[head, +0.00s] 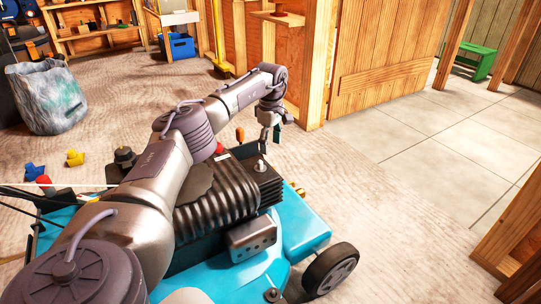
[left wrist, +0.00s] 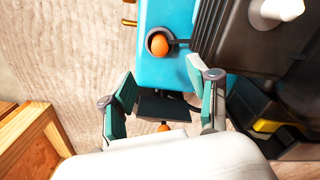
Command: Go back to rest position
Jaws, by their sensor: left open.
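My left arm reaches across the blue lawn mower (head: 305,232) in the head view. My left gripper (head: 268,140) points down at the far side of the black engine (head: 215,194). In the left wrist view my left gripper (left wrist: 163,93) is open, with teal-padded fingers spread apart and nothing seen held between them. Beyond the fingers are the blue mower deck (left wrist: 170,68) with an orange knob (left wrist: 159,44) and the dark engine part (left wrist: 240,45). I cannot tell whether the fingers touch the mower. My right gripper is not in view.
A wooden partition (head: 375,60) stands behind the mower, and a timber post (head: 512,240) is at right. A grey bin (head: 45,97), a blue crate (head: 180,47) and a green stool (head: 475,62) stand farther off. Pale floor tiles (head: 430,150) are clear at right.

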